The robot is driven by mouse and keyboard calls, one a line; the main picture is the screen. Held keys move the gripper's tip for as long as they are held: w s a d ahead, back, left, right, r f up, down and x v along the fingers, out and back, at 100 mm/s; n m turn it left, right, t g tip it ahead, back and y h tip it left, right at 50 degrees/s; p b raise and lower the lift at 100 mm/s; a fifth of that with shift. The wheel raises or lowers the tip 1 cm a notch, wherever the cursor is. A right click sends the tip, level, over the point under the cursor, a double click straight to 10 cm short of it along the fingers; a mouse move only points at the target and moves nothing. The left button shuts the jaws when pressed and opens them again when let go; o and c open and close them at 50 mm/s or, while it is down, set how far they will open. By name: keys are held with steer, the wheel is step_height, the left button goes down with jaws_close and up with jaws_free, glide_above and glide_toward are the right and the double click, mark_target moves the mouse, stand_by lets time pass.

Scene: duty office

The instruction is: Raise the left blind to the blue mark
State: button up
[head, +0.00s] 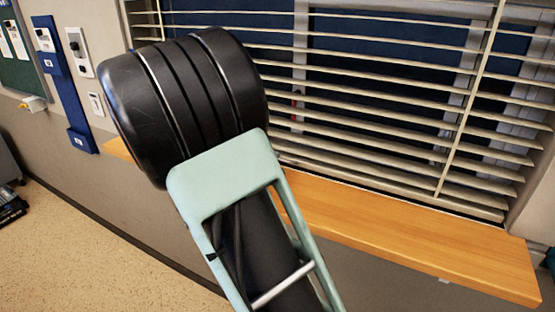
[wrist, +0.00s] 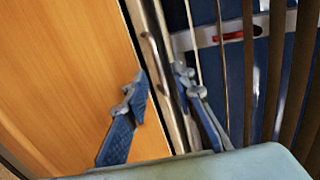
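A cream slatted blind (head: 478,194) covers the window in the head view, its lower slats just above the wooden sill. I cannot tell from the frames whether it is the left one. In the wrist view, the blind's bottom rail (wrist: 155,42) runs steeply down the picture beside the sill. My gripper (wrist: 160,79) has its two fingers apart, one on the sill side and one on the slat side, with the rail between them. Contact with the rail is unclear. My arm hides the gripper in the head view. I cannot make out a blue mark.
The wooden sill (head: 420,240) juts out below the blind. A small red mark (wrist: 233,36) shows on a pale frame behind the slats. Blue panels (head: 66,90), switches and a green board (head: 18,60) are on the wall at left. The floor at lower left is mostly clear.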

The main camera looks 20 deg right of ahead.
mark_target(278, 159)
steer(key=shift+x, duration=2.4)
jaws_close()
